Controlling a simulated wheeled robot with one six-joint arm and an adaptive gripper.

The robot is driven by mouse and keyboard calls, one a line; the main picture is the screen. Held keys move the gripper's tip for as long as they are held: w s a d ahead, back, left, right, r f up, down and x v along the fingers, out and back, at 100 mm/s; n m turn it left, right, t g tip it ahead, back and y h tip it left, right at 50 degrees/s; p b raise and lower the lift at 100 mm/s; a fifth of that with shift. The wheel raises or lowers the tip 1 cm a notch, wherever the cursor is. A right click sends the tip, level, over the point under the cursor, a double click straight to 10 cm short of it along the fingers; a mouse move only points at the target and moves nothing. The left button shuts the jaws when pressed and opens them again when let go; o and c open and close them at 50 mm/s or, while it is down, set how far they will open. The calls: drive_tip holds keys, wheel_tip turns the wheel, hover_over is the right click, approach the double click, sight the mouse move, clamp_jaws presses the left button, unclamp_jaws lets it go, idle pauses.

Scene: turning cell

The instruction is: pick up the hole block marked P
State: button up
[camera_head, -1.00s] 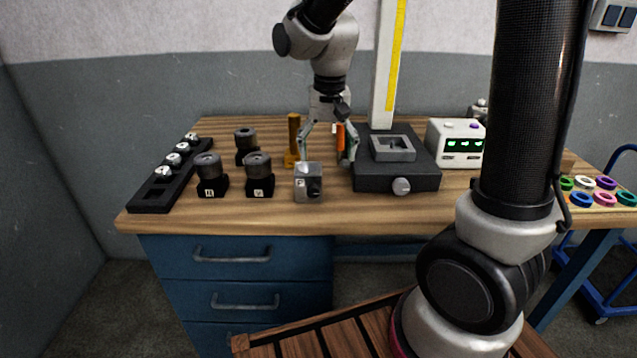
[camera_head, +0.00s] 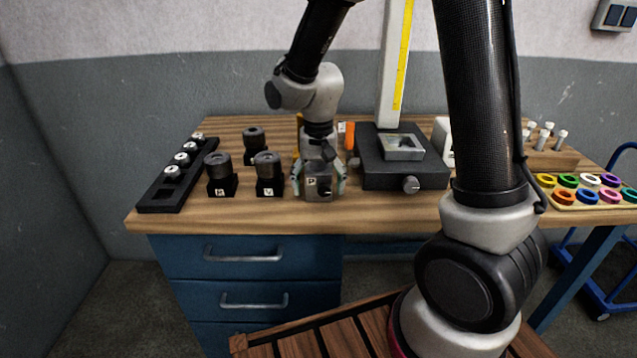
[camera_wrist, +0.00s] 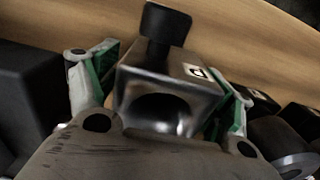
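The hole block marked P (camera_head: 316,194) is a grey metal cube with a white P label and a black knob on its front. It stands upright near the table's front edge. In the wrist view the block (camera_wrist: 185,62) shows a large round hole in its top. My gripper (camera_head: 318,184) points down over it, one green-padded finger on each side. In the wrist view my gripper (camera_wrist: 168,82) is open around the block, with narrow gaps seeming to remain between the pads and its sides. The lower parts of the fingers are partly hidden.
Several dark cylinders on black bases, including one nearby (camera_head: 268,174), stand left of the block. A black rack (camera_head: 160,197) lies further left. A dark fixture (camera_head: 392,177) with a grey frame stands close on the right. An orange post (camera_head: 350,136) is behind.

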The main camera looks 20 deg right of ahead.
clamp_jaws()
drive_tip(key=shift+w+r, duration=0.1)
drive_tip(key=shift+r, duration=0.05)
